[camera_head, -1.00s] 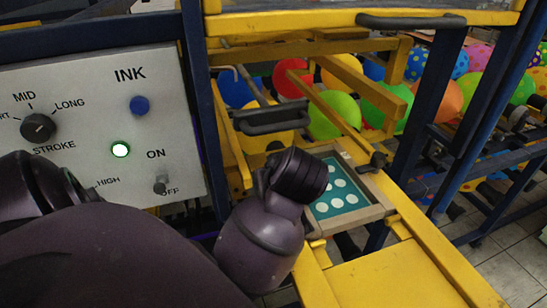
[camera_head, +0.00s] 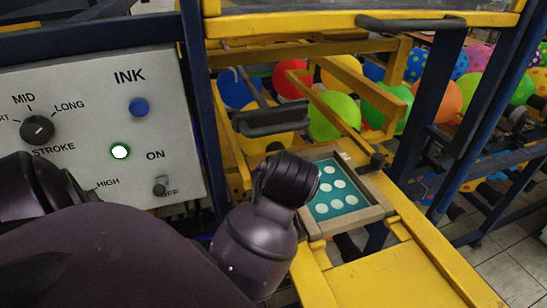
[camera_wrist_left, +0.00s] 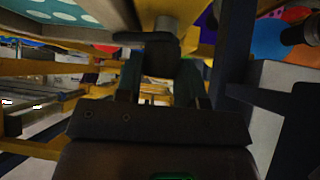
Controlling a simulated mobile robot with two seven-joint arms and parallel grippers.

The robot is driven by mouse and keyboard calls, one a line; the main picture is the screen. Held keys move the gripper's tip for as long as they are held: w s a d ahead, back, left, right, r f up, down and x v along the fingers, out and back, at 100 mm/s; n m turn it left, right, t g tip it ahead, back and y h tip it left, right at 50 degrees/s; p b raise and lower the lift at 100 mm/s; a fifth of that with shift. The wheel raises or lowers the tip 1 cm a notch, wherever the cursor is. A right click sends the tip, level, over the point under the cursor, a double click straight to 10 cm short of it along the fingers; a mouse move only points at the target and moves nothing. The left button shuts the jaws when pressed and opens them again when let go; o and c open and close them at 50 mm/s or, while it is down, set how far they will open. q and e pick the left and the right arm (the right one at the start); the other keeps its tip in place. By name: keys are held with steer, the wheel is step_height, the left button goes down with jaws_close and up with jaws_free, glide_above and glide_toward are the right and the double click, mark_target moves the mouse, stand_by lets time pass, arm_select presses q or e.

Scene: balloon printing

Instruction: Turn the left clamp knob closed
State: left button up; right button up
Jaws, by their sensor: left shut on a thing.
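The left clamp knob (camera_wrist_left: 160,57) is a dark, blocky piece below a short grey post in the left wrist view. My left gripper (camera_wrist_left: 160,84) has one finger on each side of it and is shut on it. In the head view my left arm's wrist covers the near left side of the teal screen (camera_head: 338,191) with white dots, hiding the fingers and this knob. A matching dark knob (camera_head: 377,161) shows on the right side of the screen's wooden frame (camera_head: 374,212). My right gripper is not in view.
Yellow rails (camera_head: 425,245) and blue posts (camera_head: 424,100) surround the screen. Several balloons (camera_head: 333,116) lie behind it.

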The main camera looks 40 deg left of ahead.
arm_select(q)
steer(key=m, duration=0.1)
steer(key=m+t+h, duration=0.1)
steer(key=m, duration=0.1)
steer(key=shift+s+a+t+h, duration=0.1)
steer(key=shift+t+h, duration=0.2)
steer(key=o, duration=0.9)
steer(key=shift+r, duration=0.1)
